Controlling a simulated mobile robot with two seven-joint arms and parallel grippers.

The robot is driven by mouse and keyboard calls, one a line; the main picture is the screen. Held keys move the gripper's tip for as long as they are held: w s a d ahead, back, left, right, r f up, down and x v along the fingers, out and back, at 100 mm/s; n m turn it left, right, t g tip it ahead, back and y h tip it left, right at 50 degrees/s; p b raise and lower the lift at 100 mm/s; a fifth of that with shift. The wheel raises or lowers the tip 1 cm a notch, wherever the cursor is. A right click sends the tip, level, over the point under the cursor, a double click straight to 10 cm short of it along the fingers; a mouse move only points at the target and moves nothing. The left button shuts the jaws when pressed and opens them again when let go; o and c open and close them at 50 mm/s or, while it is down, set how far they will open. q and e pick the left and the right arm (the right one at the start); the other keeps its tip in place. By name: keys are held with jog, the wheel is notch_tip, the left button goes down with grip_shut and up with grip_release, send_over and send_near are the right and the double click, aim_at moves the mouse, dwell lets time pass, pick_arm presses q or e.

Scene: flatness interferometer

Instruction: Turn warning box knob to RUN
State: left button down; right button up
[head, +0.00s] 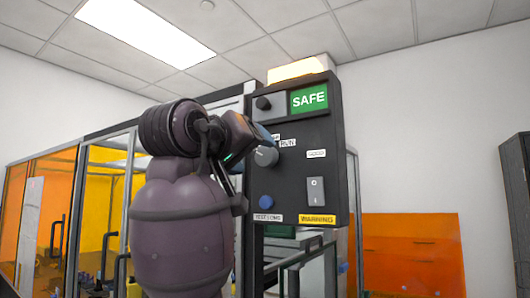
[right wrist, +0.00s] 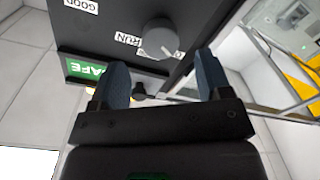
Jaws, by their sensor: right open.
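The warning box (head: 290,140) is a dark upright panel with a yellow WARNING label at its lower right. Its grey round knob (head: 265,157) sits below a white RUN label (head: 288,142); another label beside it is partly hidden. The knob also shows in the right wrist view (right wrist: 159,40), just beyond the fingertips. My right gripper (head: 262,134) is in front of the panel, slightly above the knob. In the right wrist view its blue fingers (right wrist: 160,75) are apart, with nothing held between them. Contact with the knob is not visible. My left gripper is not in view.
A lit lamp (head: 298,69) tops the box. An orange panel (head: 412,255) stands behind at right.

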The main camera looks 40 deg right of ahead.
aim_at(264, 156)
jog(key=p+x, duration=0.1)
jog(key=x, duration=0.5)
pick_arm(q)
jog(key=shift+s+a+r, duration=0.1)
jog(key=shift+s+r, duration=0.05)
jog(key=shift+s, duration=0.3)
pick_arm(e)
jog(key=shift+a, duration=0.1)
jog(key=c, duration=0.9)
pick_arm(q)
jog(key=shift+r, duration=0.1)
